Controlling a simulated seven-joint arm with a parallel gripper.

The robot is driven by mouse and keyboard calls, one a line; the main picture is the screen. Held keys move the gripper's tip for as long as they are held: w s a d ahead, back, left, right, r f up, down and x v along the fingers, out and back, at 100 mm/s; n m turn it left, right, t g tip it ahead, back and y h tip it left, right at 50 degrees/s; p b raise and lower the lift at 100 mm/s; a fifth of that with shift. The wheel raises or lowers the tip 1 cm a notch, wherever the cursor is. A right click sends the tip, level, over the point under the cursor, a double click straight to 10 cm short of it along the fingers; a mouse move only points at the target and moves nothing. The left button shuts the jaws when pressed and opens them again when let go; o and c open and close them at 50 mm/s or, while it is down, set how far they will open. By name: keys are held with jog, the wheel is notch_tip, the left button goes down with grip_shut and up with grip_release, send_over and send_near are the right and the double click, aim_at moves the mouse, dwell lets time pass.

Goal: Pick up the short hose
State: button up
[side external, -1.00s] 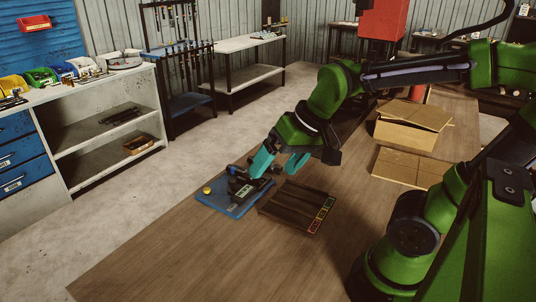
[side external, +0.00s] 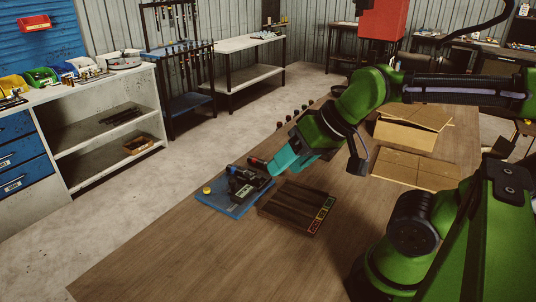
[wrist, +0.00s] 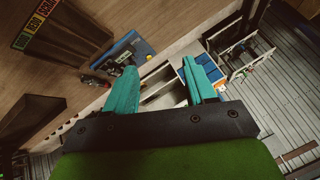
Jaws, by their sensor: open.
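My gripper (side external: 285,160), with two teal fingers, is open above the table beside the crimper. In the wrist view its fingers (wrist: 160,68) are spread apart with nothing between them. A dark wooden tray (side external: 297,208) with red, yellow and green labels lies below it; the tray also shows at the top left of the wrist view (wrist: 65,40). I cannot make out a short hose for certain in either view. The dark crimper (side external: 243,184) stands on a blue base plate (side external: 222,200) left of the tray. A small dark, reddish-ended item (side external: 257,163) is behind the crimper.
Several small black pieces (side external: 292,116) line the far table edge. Open cardboard boxes (side external: 415,168) sit at the right on the wooden table (side external: 190,255). A yellow knob (side external: 207,190) is at the plate's left corner. The table's front is clear.

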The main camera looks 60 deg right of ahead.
jog(key=shift+f, duration=0.1)
jog(key=m+g+h, duration=0.2)
jog(key=m+g, duration=0.5)
jog(key=m, duration=1.7)
send_over(244, 174)
jog(key=w+d, duration=0.2)
jog(key=d, duration=0.1)
notch_tip(244, 174, down, 8)
notch_tip(244, 174, up, 2)
jog(key=w+a+m, duration=0.1)
jog(key=a+m, duration=0.1)
jog(key=m, duration=0.6)
jog(key=f, duration=1.1)
jog(key=shift+w+d, duration=0.1)
jog(key=shift+d, duration=0.15)
jog(key=shift+w+a+f, duration=0.1)
jog(key=shift+a+f, duration=0.05)
jog(key=shift+f, duration=2.55)
